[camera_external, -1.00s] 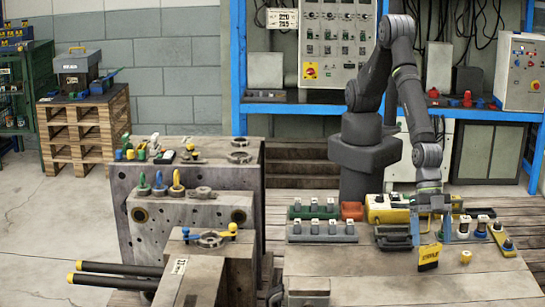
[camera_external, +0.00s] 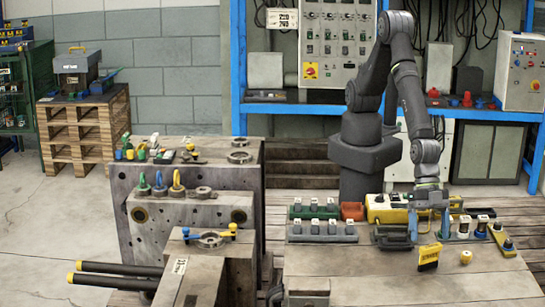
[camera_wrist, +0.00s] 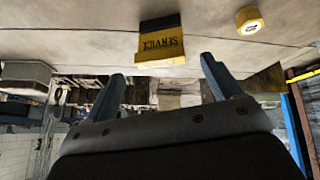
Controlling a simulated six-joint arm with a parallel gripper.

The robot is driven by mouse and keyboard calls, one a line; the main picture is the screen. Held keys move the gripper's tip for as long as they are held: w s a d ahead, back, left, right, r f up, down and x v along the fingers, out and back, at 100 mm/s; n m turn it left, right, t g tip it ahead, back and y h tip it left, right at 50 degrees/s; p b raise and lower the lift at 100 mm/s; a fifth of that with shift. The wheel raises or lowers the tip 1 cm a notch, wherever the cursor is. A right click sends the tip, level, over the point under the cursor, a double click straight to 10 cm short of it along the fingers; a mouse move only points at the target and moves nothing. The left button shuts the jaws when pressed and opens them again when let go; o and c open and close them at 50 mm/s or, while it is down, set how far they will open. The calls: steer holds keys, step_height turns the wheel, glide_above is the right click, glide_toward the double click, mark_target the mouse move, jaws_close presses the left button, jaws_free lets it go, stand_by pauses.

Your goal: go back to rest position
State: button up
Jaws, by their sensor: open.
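My gripper (camera_external: 430,227) is open and empty, pointing down over the right bench. Its two blue-grey fingers stand apart in the wrist view (camera_wrist: 165,85), with nothing between them. A yellow and black block marked SERVICE (camera_external: 429,258) is on the bench just in front of and below the fingers, clear of them. It also shows in the wrist view (camera_wrist: 160,42), beyond the fingertips.
A small yellow round piece (camera_external: 466,257) is right of the block. A large steel mould block (camera_external: 190,215) is at left. The bench front is bare.

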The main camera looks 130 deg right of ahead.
mark_target(431, 245)
steer(key=v, duration=0.8)
steer(key=x, duration=1.1)
steer(key=shift+w+a+f, duration=0.15)
steer(key=shift+f, duration=0.1)
steer(key=w+d+r, duration=0.4)
steer(key=d+r, duration=0.7)
steer(key=w+d+m+t+h, duration=0.1)
steer(key=w+d+m, duration=0.2)
steer(key=w+d, duration=0.75)
steer(key=w+d+m+h, duration=0.1)
steer(key=w+d+m, duration=0.1)
steer(key=w+d, duration=0.4)
steer(key=w+d+m+t+h, duration=0.1)
steer(key=w+d, duration=0.5)
steer(key=d, duration=1)
steer(key=w+d+m+h, duration=0.1)
steer(key=w+d+m, duration=0.2)
steer(key=w+d, duration=0.4)
steer(key=d, duration=0.5)
steer(key=shift+f, duration=0.25)
